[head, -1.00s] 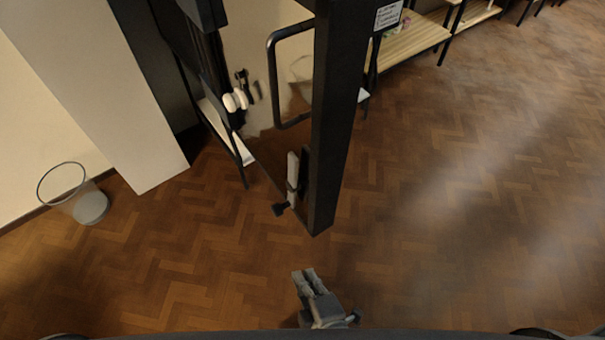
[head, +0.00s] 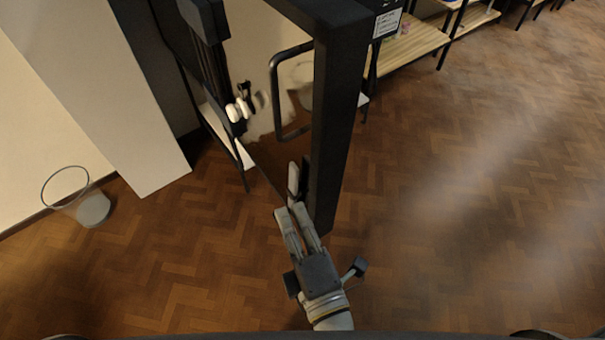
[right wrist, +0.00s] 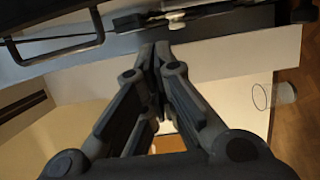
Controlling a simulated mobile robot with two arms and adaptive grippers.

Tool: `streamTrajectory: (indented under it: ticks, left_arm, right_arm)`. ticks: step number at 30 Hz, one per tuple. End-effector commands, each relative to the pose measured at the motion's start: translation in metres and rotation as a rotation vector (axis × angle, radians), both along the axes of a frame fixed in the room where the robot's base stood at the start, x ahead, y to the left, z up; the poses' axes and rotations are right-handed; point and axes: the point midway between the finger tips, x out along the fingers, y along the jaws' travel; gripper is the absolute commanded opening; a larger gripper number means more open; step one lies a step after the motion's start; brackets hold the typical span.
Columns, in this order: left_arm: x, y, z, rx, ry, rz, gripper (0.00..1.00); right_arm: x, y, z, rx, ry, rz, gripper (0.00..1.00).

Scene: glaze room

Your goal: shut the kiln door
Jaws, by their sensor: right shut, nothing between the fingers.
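The kiln door (head: 335,120) looks like a tall dark slab seen nearly edge-on, standing open. A black U-shaped bar handle (head: 274,90) is on its left side and also shows in the right wrist view (right wrist: 98,24). A pale-gripped latch lever (head: 293,180) is low on the slab. My right gripper (head: 290,208) is shut and empty, its fingertips just below this lever in the head view; I cannot tell whether they touch. The shut fingertips also show in the right wrist view (right wrist: 159,52). My left gripper is not in view.
A dark upright with white knobs (head: 238,110) stands left of the door. A wire-rimmed bin (head: 94,210) stands on the floor by the pale wall block (head: 105,100). Wooden shelves (head: 415,42) are at the back. Open parquet floor (head: 470,200) lies to the right.

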Motion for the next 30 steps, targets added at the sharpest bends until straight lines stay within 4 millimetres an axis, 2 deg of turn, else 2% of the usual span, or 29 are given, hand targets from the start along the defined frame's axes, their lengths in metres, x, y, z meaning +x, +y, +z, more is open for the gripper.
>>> streamTrajectory:
  ticks: [1,9,12,18,30]
  left_arm:
    - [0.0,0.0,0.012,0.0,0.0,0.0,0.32]
    - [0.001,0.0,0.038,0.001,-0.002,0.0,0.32]
    - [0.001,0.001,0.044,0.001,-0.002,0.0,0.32]
    - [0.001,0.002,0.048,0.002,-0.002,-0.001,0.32]
    - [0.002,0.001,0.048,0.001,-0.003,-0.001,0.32]
  right_arm:
    - [0.01,0.003,0.007,-0.001,-0.003,-0.001,0.0]
    - [0.052,0.017,0.005,0.0,-0.001,-0.001,0.0]
    - [0.06,0.0,0.003,-0.005,-0.001,0.0,0.0]
    - [0.069,-0.014,0.001,-0.002,-0.001,0.0,0.0]
    - [0.07,-0.017,-0.001,0.0,0.0,0.001,0.0]
